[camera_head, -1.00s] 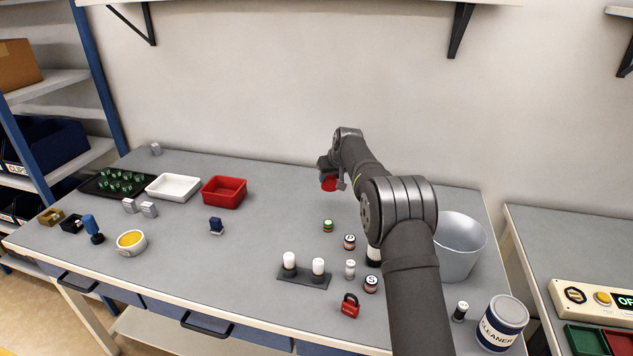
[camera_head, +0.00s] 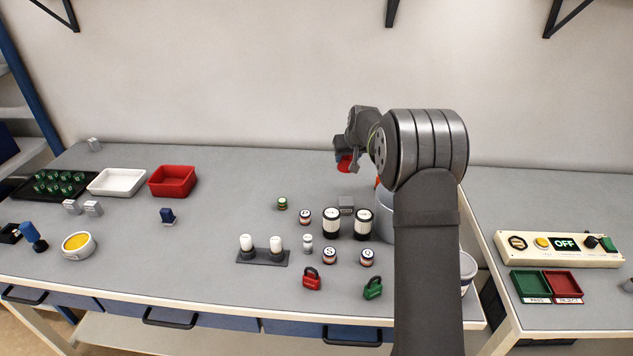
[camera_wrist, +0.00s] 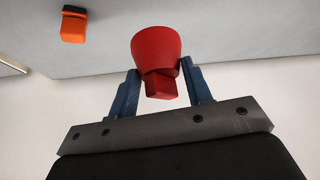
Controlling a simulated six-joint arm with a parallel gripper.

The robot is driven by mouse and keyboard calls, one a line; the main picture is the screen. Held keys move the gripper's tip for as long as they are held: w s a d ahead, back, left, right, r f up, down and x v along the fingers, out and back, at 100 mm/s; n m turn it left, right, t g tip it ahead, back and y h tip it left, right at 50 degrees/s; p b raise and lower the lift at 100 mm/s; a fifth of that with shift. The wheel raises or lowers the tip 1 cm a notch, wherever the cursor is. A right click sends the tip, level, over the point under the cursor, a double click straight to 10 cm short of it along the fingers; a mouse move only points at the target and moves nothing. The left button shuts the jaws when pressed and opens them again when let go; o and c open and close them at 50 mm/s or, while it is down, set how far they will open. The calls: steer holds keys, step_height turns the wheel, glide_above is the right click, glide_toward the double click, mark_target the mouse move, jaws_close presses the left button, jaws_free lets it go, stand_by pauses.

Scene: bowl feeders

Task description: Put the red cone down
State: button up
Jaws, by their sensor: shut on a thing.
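A red cone (camera_wrist: 156,48) is held between the two blue fingers of my gripper (camera_wrist: 160,80) in the wrist view. Its wide round part points away from the palm, and a smaller red block-like part sits nearer the palm. In the head view the red cone (camera_head: 344,164) shows as a small red patch under my gripper (camera_head: 346,160), above the far part of the table (camera_head: 240,165). My arm hides part of the scene to its right.
A red tray (camera_head: 172,182) and a white tray (camera_head: 117,183) stand at the left. Jars, weights, red and green padlocks (camera_head: 373,288) and a grey bucket (camera_head: 385,222) stand at front and right. The wrist view shows an orange object (camera_wrist: 74,25). The table's back middle is clear.

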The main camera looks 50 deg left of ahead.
steer(key=s+a+f, duration=0.1)
steer(key=a+f, duration=0.1)
steer(key=a, duration=0.1)
steer(key=s+a+f, duration=0.2)
steer(key=a, duration=0.1)
steer(key=s+a+f, duration=0.1)
steer(key=a+f, duration=0.1)
steer(key=a, duration=0.1)
steer(key=shift+s+a+f, duration=0.15)
steer(key=shift+s, duration=0.2)
steer(key=shift+f, duration=1.95)
steer(key=shift+f, duration=0.1)
steer(key=o, duration=1)
steer(key=shift+r, duration=0.3)
steer(key=v, duration=1.1)
steer(key=shift+d+r, duration=0.2)
steer(key=shift+r, duration=0.05)
steer(key=shift+f, duration=0.1)
